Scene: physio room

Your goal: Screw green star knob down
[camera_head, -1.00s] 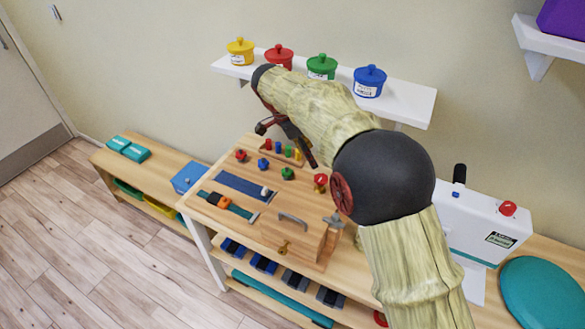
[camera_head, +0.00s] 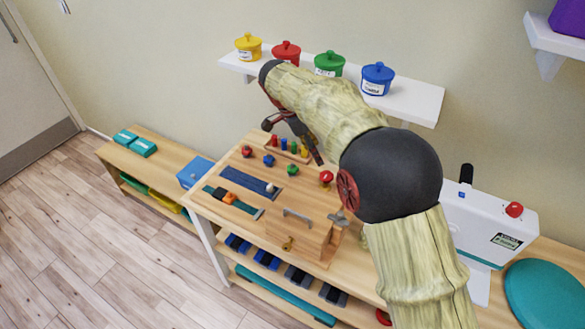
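The green star knob (camera_head: 292,169) stands on the wooden activity board (camera_head: 240,172), at the right end of a row with a red star knob (camera_head: 246,151) and a blue star knob (camera_head: 268,160). It is too small to tell how far down it is screwed. My gripper (camera_head: 293,143) is above the back of the board, behind and above the green knob and apart from it in the picture. Its dark fingers are spread, with nothing seen between them. My arm hides part of the board's right side.
Coloured pegs (camera_head: 284,144) stand on the board behind the knobs. A larger red knob (camera_head: 326,177) is to the right. A handled wooden box (camera_head: 297,232) is at the front right. A wall shelf (camera_head: 410,99) with coloured pots is behind my arm.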

